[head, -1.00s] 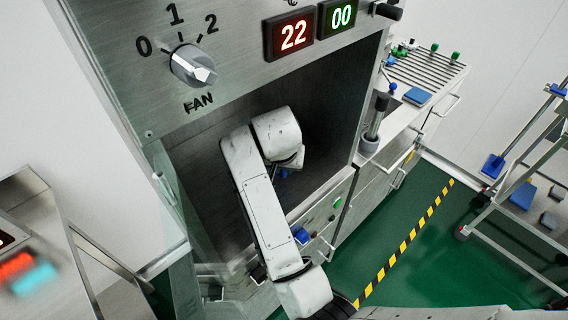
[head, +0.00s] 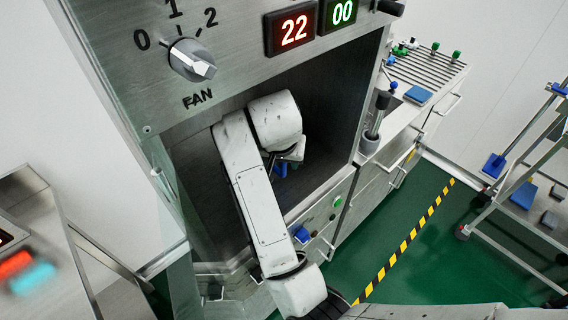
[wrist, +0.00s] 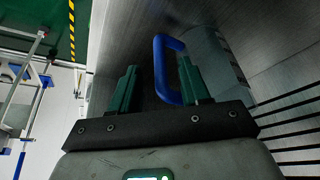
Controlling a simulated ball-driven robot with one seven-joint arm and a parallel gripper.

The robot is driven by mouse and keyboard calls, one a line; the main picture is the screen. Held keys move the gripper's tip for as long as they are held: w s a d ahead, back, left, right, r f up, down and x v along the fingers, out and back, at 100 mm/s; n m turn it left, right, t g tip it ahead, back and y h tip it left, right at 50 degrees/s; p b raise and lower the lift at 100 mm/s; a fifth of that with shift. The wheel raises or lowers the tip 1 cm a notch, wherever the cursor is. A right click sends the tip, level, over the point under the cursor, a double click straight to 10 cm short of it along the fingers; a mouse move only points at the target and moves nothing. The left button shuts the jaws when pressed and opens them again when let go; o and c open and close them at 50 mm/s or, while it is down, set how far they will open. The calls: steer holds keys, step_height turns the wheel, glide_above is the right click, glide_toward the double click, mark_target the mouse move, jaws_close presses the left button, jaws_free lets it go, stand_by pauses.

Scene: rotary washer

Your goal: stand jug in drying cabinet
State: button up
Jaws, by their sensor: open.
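The drying cabinet (head: 238,72) is a steel box with a FAN knob and lit displays, its front open. My gripper (wrist: 158,66) is inside it with its green fingers apart. In the wrist view a jug's blue handle (wrist: 161,70) stands between the fingers, closer to the right one; whether they touch is unclear. The jug's clear body (wrist: 213,62) shows faintly beyond the right finger, against the steel wall. In the head view my arm hides most of the jug; only a blue bit of its handle (head: 280,169) shows below my wrist.
A glass door (head: 185,225) stands open at the cabinet's left. A ribbed drain counter (head: 425,70) with small items adjoins at the right. Green floor with a yellow-black stripe (head: 410,240) lies in front. A metal rack (head: 520,185) stands at far right.

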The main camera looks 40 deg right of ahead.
steer(key=v, duration=0.3)
steer(key=shift+s+r, duration=0.1)
stand_by(0.5)
